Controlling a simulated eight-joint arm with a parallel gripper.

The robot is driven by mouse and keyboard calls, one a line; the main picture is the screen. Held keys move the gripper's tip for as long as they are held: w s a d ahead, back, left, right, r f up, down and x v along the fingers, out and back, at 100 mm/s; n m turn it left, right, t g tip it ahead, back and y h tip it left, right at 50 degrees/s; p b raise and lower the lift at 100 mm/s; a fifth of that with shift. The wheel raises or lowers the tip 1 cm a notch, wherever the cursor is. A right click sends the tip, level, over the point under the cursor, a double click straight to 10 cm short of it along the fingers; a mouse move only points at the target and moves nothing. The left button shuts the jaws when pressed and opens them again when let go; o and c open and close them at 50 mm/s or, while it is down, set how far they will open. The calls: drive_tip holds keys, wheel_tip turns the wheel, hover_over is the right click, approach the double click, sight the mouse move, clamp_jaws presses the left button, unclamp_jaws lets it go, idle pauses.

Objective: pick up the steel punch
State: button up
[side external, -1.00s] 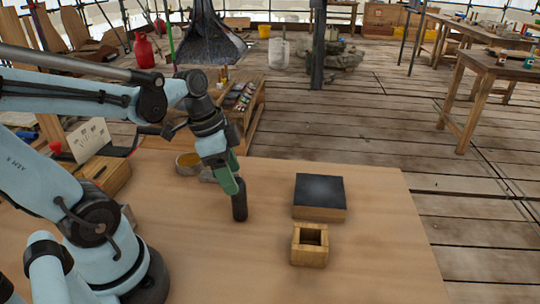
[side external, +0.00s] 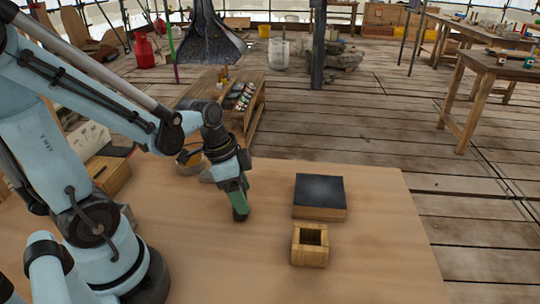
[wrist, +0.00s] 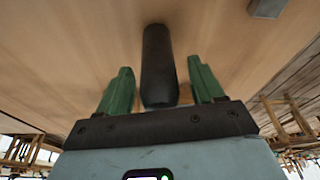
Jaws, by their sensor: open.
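The steel punch is a dark cylinder (wrist: 158,65) in the wrist view, between the two green fingers of my gripper. The fingers are spread, with a visible gap on each side of it. In the side view my gripper (side external: 238,203) points down over the punch, low above the wooden table (side external: 370,245). There the fingers hide most of the punch; only a dark bit shows at their tips. The punch appears to stand upright on the table.
To the right stand a dark-topped wooden block (side external: 319,192) and a small wooden box with a square opening (side external: 309,246). A round tin (side external: 188,160) is behind my gripper. A grey thing (wrist: 267,8) shows in the wrist view. The table's front right is clear.

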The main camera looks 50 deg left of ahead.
drive_tip(key=c, duration=1.2)
drive_tip(key=shift+o, duration=0.2)
drive_tip(key=shift+r, duration=0.1)
